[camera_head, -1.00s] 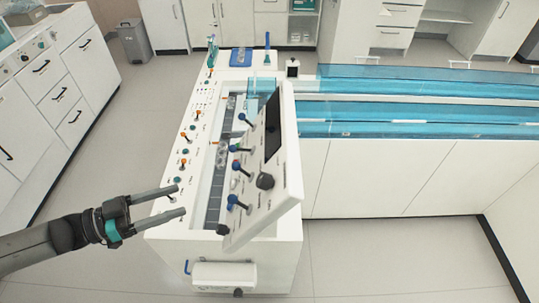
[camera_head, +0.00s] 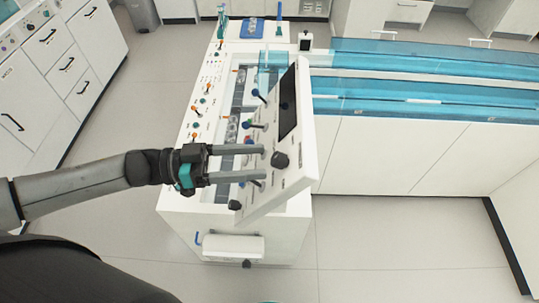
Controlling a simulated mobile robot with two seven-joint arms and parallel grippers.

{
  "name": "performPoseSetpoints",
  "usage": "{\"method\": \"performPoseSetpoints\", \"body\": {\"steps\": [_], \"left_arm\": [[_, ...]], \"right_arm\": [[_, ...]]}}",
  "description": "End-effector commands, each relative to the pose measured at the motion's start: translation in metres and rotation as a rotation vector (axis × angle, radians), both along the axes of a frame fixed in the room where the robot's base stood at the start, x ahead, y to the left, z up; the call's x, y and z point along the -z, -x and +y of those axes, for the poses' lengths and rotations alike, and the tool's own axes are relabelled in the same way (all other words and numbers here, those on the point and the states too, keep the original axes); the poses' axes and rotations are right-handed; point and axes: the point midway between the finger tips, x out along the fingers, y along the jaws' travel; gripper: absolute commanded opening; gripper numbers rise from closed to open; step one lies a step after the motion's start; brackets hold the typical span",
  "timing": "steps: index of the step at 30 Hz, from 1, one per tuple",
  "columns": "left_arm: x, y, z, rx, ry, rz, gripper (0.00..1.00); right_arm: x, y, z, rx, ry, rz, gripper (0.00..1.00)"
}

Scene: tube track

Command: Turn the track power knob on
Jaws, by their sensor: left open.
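The white control panel (camera_head: 301,133) stands tilted on the near end of the white bench, with a dark screen (camera_head: 288,101) on its face. A round black knob (camera_head: 280,160) sits on the panel below the screen. I cannot read which knob is the track power knob; a second dark knob (camera_head: 235,205) is at the panel's lower corner. My left gripper (camera_head: 263,162) is open, its two fingers pointing right, tips at the panel's left side near the black knob. I cannot tell whether they touch anything. The fingers partly cover the blue-tipped levers. My right gripper is not in view.
Small orange and green switches (camera_head: 196,125) line the bench's left top. Blue-covered track (camera_head: 400,90) runs off to the right. The floor in front right is clear.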

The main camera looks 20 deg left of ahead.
Motion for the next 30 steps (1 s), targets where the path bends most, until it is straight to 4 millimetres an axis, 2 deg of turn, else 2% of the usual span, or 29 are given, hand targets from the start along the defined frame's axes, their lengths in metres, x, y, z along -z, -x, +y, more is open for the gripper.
{"method": "performPoseSetpoints", "body": {"steps": [3, 7, 19, 30], "left_arm": [[-0.002, -0.008, -0.018, 0.0, 0.003, -0.003, 0.69], [-0.001, -0.012, -0.029, 0.0, 0.001, -0.002, 0.69], [0.0, -0.015, -0.035, -0.001, -0.001, 0.0, 0.68], [0.0, -0.014, -0.034, -0.001, -0.001, 0.0, 0.26]], "right_arm": [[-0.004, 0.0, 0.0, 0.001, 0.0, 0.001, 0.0], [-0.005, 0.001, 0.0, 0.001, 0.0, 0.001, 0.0], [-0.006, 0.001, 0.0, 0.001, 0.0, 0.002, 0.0], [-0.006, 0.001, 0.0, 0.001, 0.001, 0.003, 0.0]]}}
